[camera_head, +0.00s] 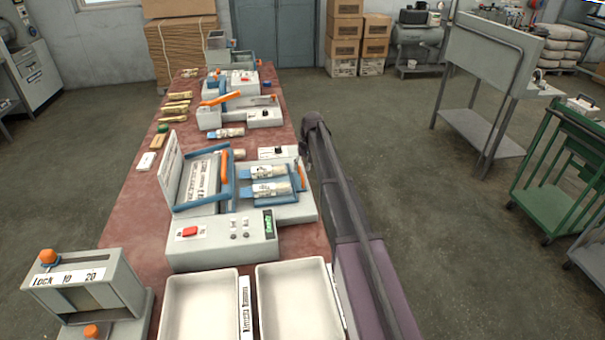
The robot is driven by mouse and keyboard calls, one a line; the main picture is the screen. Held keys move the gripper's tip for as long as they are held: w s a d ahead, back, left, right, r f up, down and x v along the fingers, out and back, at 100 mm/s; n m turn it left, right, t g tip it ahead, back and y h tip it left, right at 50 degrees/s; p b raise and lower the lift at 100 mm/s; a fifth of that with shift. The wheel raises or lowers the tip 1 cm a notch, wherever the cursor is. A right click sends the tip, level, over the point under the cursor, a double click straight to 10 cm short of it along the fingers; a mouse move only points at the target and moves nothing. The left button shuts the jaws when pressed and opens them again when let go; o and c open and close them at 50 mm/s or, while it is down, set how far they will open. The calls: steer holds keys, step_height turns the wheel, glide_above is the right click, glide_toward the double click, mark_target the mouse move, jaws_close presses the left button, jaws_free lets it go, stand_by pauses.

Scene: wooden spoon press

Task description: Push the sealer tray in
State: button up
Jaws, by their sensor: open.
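The sealer is a pale grey machine (222,250) on the long red table, with a red button and a small green display on its front. Its blue-framed lid stands raised on the left, with an orange handle (225,167). The blue sealer tray (258,201) sticks out on the right side, carrying two clear packs with pale labels (268,188). A small orange grip (301,176) stands at the tray's right end. My gripper (306,158) is a small dark shape just right of this grip, open and partly hidden by my arm. I cannot tell whether it touches the grip.
Two white bins (200,308) stand in front of the sealer. A grey device with orange knobs (90,290) is at the front left. More machines with orange levers (222,97) stand farther along the table. A green cart (560,165) is at the right. The floor right of my arm is clear.

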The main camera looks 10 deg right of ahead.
steer(key=shift+a+f+b, duration=0.1)
steer(key=shift+f+b, duration=0.25)
steer(key=shift+f, duration=0.15)
jaws_close()
